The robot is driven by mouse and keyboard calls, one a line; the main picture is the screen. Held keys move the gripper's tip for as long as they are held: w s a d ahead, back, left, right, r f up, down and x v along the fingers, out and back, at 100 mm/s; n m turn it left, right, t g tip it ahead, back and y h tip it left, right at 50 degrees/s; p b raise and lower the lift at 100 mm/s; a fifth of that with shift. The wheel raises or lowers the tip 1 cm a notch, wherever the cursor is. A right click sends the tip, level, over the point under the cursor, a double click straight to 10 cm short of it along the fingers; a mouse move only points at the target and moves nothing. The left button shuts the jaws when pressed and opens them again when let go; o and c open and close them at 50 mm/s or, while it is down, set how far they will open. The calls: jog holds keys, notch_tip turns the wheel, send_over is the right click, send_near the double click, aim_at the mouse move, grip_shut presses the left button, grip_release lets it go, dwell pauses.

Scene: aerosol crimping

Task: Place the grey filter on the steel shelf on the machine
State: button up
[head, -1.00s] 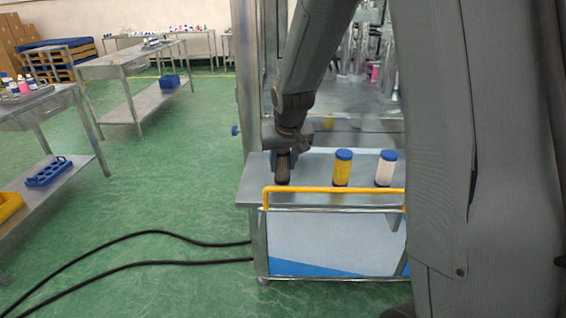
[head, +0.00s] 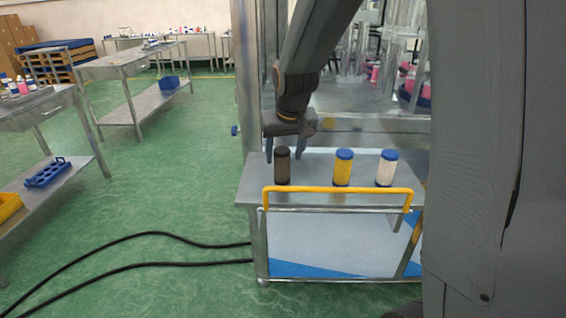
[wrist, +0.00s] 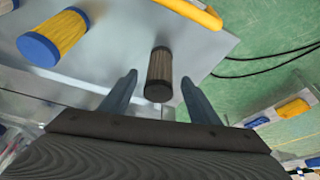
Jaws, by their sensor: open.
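The grey filter (head: 282,166), a dark pleated cylinder, stands upright on the left part of the steel shelf (head: 318,170) on the machine. My gripper (head: 284,150) is just behind it, with its fingers pointing down. In the wrist view the fingers (wrist: 155,88) are spread wide and empty. There the grey filter (wrist: 160,72) shows ahead of the gap between the fingertips, apart from both. The steel shelf (wrist: 185,25) lies under it.
A yellow filter (head: 343,168) and a white filter (head: 386,168), both with blue caps, stand to the right on the same shelf. A yellow rail (head: 338,190) runs along the shelf's front edge. Machine frame and glass stand behind. Black cables (head: 150,236) lie on the green floor.

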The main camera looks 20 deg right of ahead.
jog(key=b+v, duration=0.1)
jog(key=v, duration=0.6)
jog(key=shift+r, duration=0.3)
jog(key=shift+s, duration=0.15)
